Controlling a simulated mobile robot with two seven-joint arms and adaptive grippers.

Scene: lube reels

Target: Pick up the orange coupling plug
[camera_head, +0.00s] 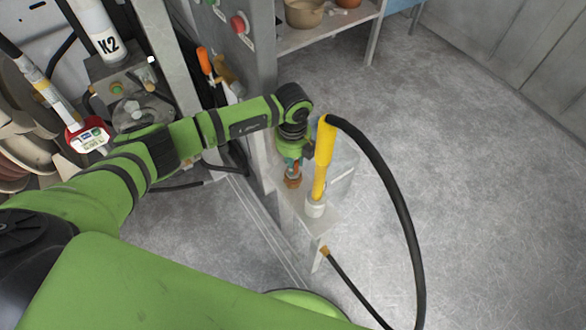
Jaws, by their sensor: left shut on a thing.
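The orange coupling plug (292,181) is a small orange-brown piece at the near end of a grey ledge, left of a yellow handle. My left gripper (294,166) points down right over it and is shut on it. The wrist and fingers hide most of the plug's upper part. I cannot tell whether the plug still touches the ledge. My right gripper is not in view.
The yellow handle (324,150) with a thick black hose (401,200) stands in a white cup (315,207) close to the right of my gripper. A thinner hose with an orange-brown end (325,251) hangs below the ledge (318,228). A grey post rises behind. Floor on the right is clear.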

